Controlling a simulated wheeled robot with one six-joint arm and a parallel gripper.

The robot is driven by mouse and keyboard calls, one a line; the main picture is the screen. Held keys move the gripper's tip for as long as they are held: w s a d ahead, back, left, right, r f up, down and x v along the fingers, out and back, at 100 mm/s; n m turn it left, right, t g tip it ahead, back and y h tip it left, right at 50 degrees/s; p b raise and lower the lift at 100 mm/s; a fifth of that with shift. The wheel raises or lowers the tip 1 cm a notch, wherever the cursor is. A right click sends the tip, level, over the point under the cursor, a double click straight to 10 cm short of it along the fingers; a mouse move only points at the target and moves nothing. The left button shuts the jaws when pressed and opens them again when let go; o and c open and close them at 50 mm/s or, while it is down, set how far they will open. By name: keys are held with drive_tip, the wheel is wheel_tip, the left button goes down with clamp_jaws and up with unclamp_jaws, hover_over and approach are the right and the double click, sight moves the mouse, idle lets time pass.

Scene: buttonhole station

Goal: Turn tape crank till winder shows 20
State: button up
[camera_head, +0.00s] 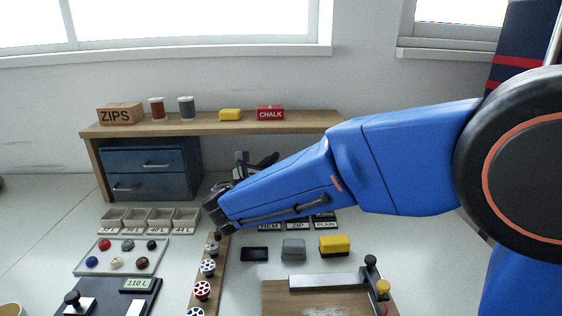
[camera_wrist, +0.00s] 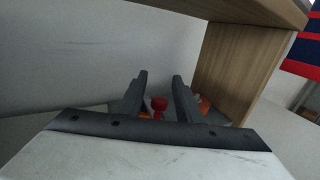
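A red knob (camera_wrist: 159,104) shows between the fingers of my gripper (camera_wrist: 160,76) in the wrist view. The fingers stand apart, with visible space around the knob; I cannot tell how far beyond the fingertips it is. Small orange parts (camera_wrist: 203,104) show beside the right finger. I cannot tell whether the knob belongs to the tape crank. In the head view, my gripper (camera_head: 256,162) is under the shelf, partly behind my blue arm. No winder reading is visible, and my arm hides the area behind it.
A wooden shelf (camera_head: 225,124) with boxes and spools stands along the wall; its side panel (camera_wrist: 240,70) is right of my gripper. Blue drawers (camera_head: 150,170) stand under its left end. A "110 L" display (camera_head: 137,284), a button tray (camera_head: 122,258) and a spool rail (camera_head: 208,285) lie in front.

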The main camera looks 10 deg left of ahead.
drive_tip(key=v, duration=1.7)
drive_tip(key=shift+s+a, duration=0.1)
drive_tip(key=shift+s, duration=0.1)
